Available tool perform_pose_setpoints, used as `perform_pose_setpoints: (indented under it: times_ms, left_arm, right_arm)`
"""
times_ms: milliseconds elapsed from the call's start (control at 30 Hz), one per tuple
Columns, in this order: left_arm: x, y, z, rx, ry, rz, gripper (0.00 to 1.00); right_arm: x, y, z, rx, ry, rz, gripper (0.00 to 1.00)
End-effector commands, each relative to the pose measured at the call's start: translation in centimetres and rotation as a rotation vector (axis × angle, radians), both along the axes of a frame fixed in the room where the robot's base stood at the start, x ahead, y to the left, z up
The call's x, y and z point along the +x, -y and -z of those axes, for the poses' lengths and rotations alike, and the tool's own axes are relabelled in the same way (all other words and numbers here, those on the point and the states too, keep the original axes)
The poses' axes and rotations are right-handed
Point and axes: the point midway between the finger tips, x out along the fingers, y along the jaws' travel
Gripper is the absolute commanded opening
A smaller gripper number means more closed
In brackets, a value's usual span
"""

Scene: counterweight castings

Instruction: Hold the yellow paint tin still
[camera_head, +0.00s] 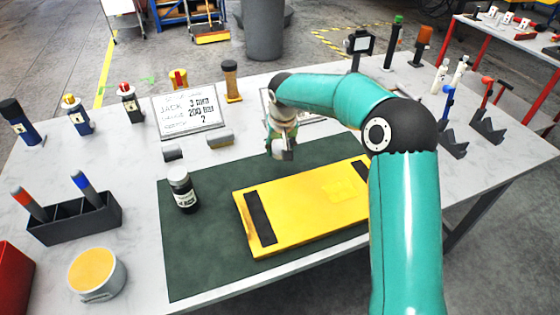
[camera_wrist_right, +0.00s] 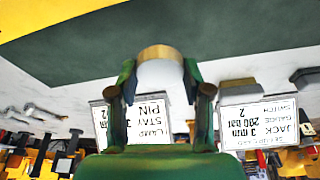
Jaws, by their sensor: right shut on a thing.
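The yellow paint tin (camera_head: 97,272), a pale round tin with yellow paint showing at its open top, stands on the table at the front left. No gripper touches it. My right gripper (camera_head: 283,148) is far from it, over the back edge of the green mat. In the right wrist view, my right gripper (camera_wrist_right: 160,88) is shut on a pale round thing with a tan rim (camera_wrist_right: 160,55). What this thing is I cannot tell. My left gripper is not in view.
A yellow plate (camera_head: 305,205) with dark strips lies on the green mat (camera_head: 195,255). A dark jar (camera_head: 183,190) stands left of it. A black pen holder (camera_head: 75,218) with markers stands behind the tin. A red box (camera_head: 14,285) is left of it. Bare table lies between tin and mat.

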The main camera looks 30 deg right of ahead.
Motion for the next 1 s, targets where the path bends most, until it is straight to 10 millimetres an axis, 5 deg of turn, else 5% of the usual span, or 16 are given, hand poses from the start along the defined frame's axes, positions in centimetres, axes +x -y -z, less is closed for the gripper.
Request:
perform_pose_setpoints:
  times_ms: [200,433,1000]
  left_arm:
    - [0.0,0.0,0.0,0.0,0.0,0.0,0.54]
    - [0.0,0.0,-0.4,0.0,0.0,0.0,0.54]
    - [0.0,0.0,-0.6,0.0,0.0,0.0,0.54]
  right_arm:
    - [0.1,0.0,-6.5,-0.001,0.007,-0.001,0.32]
    - [0.1,-0.1,-11.1,0.001,0.003,-0.001,0.32]
    - [0.0,0.0,-12.8,0.0,0.0,-0.001,0.32]
